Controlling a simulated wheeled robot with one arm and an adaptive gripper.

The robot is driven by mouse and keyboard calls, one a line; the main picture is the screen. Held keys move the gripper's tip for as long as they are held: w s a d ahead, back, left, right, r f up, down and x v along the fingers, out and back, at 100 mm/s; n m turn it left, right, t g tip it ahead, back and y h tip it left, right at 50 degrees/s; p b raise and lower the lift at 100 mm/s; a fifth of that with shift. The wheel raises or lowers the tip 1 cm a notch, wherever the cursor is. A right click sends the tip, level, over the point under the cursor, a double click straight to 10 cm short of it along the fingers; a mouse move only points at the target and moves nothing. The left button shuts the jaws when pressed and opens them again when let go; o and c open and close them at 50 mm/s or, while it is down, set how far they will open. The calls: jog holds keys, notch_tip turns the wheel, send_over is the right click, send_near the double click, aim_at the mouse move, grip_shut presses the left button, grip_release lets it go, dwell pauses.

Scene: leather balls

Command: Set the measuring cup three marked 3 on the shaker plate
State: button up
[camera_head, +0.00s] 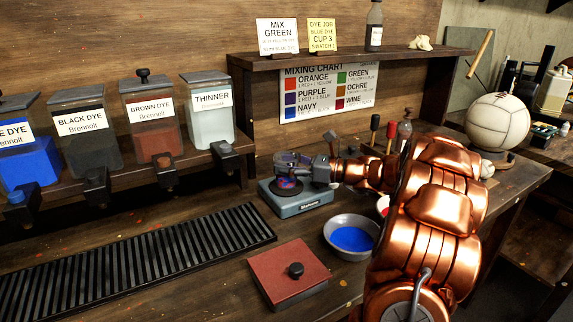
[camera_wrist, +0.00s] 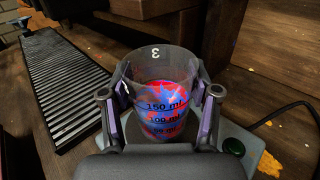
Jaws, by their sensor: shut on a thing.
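The clear measuring cup (camera_wrist: 165,68) marked 3 stands between the two fingers of my gripper (camera_wrist: 161,92), which is shut on it. Black ml marks show on its wall, and red and blue colour shows in its lower part. In the head view my gripper (camera_head: 318,165) reaches in from the right at the shaker (camera_head: 303,204), a grey box with a dark round plate (camera_head: 286,184). The cup looks upright over the plate; I cannot tell whether its base touches it.
A bowl of blue dye (camera_head: 352,238) and a red-lidded box (camera_head: 288,274) stand in front of the shaker. A black drain grate (camera_head: 130,262) lies left. Dye dispensers (camera_head: 150,115) line the back left. A shelf (camera_head: 350,57) hangs above. A white ball (camera_head: 497,122) sits right.

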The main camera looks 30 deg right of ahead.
jog(key=o, duration=1.2)
jog(key=shift+f, duration=0.1)
jog(key=shift+o, duration=0.2)
jog(key=v, duration=1.2)
